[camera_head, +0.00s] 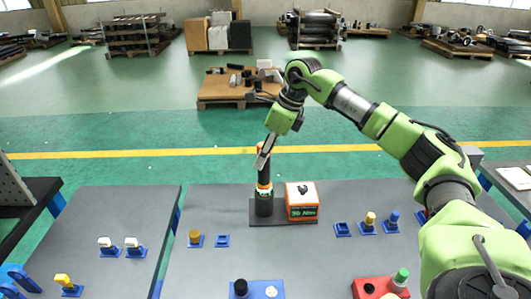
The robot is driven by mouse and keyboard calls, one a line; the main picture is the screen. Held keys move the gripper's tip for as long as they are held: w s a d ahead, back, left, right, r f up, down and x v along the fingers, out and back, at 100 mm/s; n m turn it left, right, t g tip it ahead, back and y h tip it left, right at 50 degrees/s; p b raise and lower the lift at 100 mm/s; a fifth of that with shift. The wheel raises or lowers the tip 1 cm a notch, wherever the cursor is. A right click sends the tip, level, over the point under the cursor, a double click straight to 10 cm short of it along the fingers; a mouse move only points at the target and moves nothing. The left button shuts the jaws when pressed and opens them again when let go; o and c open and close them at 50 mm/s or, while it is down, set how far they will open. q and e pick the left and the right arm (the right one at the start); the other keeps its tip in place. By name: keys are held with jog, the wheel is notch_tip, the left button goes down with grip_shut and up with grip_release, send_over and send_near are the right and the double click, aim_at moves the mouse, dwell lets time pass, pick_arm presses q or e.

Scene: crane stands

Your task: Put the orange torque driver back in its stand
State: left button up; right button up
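The orange torque driver (263,178), orange and black, is upright at the dark stand (290,222) on the middle table. Its lower end meets the stand's black holder; I cannot tell how deeply it is seated. My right gripper (264,158) comes down from the upper right, with its grey fingers at the driver's upper part. The fingers overlap the driver, and I cannot see whether they are closed on it. An orange box with a lit display (302,212) stands on the right of the same base. My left gripper is not in view.
Small blue holders (343,229) stand on both sides of the stand, some with yellow, blue or white pieces. A blue block (258,290) and a red block (375,289) lie at the front edge. Another grey table (110,215) is on the left.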

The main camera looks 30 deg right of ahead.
jog(key=shift+f, duration=0.2)
jog(key=p+v, duration=0.3)
jog(key=v, duration=0.2)
jog(key=shift+r, duration=0.1)
dwell(0.4)
jog(key=v, duration=1.2)
jog(key=shift+a+r, duration=0.1)
